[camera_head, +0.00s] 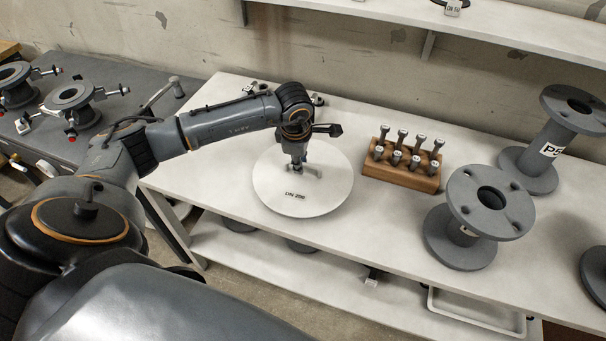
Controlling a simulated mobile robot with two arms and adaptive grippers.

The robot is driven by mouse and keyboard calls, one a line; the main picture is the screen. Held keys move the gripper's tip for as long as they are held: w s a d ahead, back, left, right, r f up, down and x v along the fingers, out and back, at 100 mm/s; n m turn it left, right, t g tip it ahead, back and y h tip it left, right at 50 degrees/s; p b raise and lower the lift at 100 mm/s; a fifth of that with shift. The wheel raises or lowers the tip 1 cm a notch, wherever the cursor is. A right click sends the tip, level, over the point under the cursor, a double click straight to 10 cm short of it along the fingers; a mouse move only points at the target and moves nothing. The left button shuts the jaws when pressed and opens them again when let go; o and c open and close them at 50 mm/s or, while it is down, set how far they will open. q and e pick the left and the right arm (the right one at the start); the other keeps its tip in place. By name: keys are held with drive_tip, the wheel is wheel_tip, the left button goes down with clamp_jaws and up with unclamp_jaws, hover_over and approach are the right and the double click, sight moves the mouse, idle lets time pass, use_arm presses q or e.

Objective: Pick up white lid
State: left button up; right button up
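The white lid (328,182) is a round flat disc marked "DN 200". It lies on the pale workbench, left of the bolt block. A small grey handle stands at its middle. My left gripper (299,166) points down over the lid's middle, right at the handle. Its fingers are small and dark and partly hide the handle. I cannot tell whether they are closed on it. The lid looks flat on the bench. My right gripper is not in view.
A wooden block (401,174) with several bolts stands right of the lid. A grey flanged spool (475,218) and another labelled spool (548,145) stand farther right. A shelf (480,28) runs along the wall. A dark side table (85,95) at left holds flanged fittings.

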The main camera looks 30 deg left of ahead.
use_arm(q)
drive_tip(key=shift+w+f, duration=0.2)
drive_tip(key=shift+f, duration=0.6)
clamp_jaws()
drive_tip(key=shift+a, duration=0.1)
